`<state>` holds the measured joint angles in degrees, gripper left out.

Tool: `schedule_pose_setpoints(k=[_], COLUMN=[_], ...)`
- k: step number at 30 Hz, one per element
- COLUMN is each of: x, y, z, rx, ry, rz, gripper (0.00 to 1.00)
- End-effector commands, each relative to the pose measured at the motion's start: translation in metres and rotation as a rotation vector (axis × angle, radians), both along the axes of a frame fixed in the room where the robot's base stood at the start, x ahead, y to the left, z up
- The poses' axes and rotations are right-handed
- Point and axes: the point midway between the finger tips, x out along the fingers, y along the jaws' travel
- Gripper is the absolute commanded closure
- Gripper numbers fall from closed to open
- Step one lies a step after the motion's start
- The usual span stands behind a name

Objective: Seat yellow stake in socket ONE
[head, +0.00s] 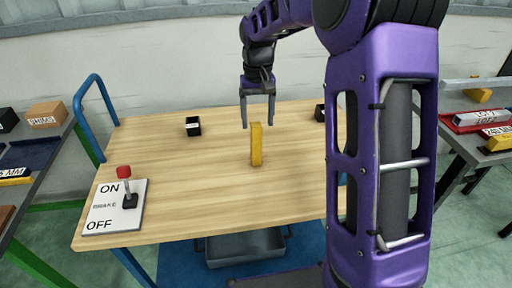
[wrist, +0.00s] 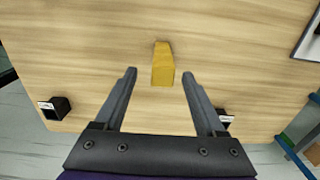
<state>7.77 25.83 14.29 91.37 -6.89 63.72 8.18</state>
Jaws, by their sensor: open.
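The yellow stake (head: 256,147) stands upright near the middle of the wooden table. My gripper (head: 257,122) is open and empty, pointing down, close to the stake's top in the head view. In the wrist view the stake (wrist: 163,66) lies just beyond the gap between the two fingertips (wrist: 158,75), apart from both. One small black block-like socket (head: 193,126) is at the table's back left; another (head: 320,113) is at the back right, partly hidden by my arm. Both also show in the wrist view, at left (wrist: 57,108) and right (wrist: 224,121). Their labels are too small to read.
The wooden table (head: 190,190) is mostly clear. A brake board (head: 100,215) with a red-knobbed lever (head: 126,180) is at its front left. A blue rail (head: 92,95) rises at the left edge. Side benches hold boxes (head: 46,115) and trays (head: 480,120).

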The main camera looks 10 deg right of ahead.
Motion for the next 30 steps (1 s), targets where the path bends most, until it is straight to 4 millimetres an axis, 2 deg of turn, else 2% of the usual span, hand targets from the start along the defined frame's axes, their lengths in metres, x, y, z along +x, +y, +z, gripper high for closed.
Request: schedule_pose_setpoints(k=[3, 11, 19, 26, 27, 30], x=[0.0, 0.001, 0.002, 0.002, 0.002, 0.002], y=[0.0, 0.001, 0.004, 0.004, 0.004, 0.004], z=[-0.015, -0.03, -0.069, -0.071, -0.071, -0.071], rx=[0.0, 0.0, 0.0, 0.0, 0.0, 0.0], ry=[0.0, 0.001, 0.001, -0.001, -0.001, -0.001], rz=[0.0, -0.001, 0.0, 0.0, 0.0, 0.0], gripper=[0.28, 0.28, 0.28, 0.28, 0.29, 0.47])
